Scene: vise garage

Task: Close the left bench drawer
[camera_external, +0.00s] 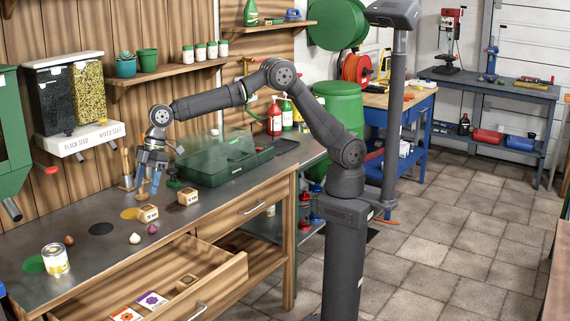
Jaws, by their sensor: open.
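The left bench drawer (226,282) is wooden and stands pulled out from under the bench top, in the lower middle of the view. Its handle (197,310) is on the front face. Seed packets, one purple (151,300) and one orange (126,314), and a small wooden block (187,282) lie inside. The drawer's near left part is cut off by the frame. My gripper (148,188) is open and points down above the back of the bench top, well away from the drawer. It appears empty.
Open floor (440,230) lies to the right.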

